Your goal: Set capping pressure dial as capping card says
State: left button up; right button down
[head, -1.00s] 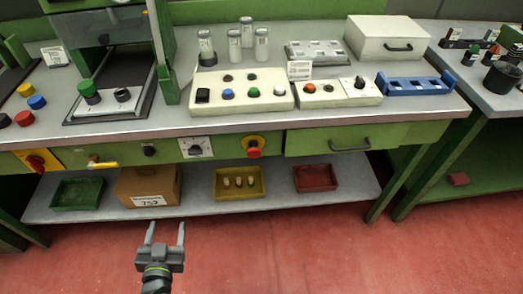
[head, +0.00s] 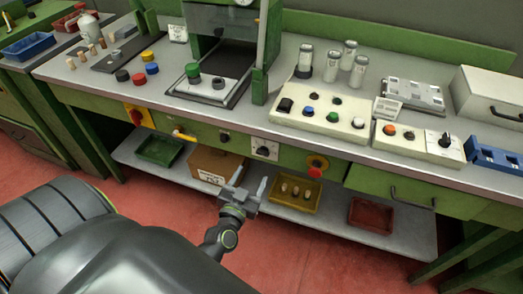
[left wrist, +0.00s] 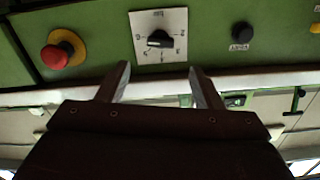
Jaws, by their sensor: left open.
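A dial with a black knob on a square white plate (head: 264,149) is on the bench's green front panel. In the left wrist view the dial (left wrist: 160,38) is just beyond my fingertips, with scale marks and small print that looks like "bar"; the exact setting is too small to read. My left gripper (head: 250,182) is open and empty, just below and in front of the dial, apart from it. Its fingers also show in the left wrist view (left wrist: 158,72). A small white card (head: 387,108) stands by the button boxes; its text is unreadable. My right gripper is out of view.
A red button on a yellow ring (head: 317,166) is right of the dial, and a black knob (head: 224,137) is left of it. Below, the shelf holds a cardboard box (head: 217,163) and a yellow tray (head: 291,204). A second black dial (head: 445,141) is on the benchtop box.

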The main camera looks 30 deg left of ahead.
aim_at(261, 154)
pick_arm(q)
jog(key=x, duration=0.9)
jog(key=shift+w+a+p, duration=0.1)
jog(key=shift+w+p, duration=0.05)
jog(key=shift+p, duration=0.25)
jog(key=c, duration=1)
jog(key=shift+n, duration=0.4)
jog(key=n+p, duration=0.1)
jog(key=n, duration=0.2)
jog(key=shift+a+n, duration=0.1)
jog(key=shift+n, duration=0.3)
jog(key=n, duration=0.5)
jog(key=shift+a+f, duration=0.1)
jog(key=shift+n, duration=0.3)
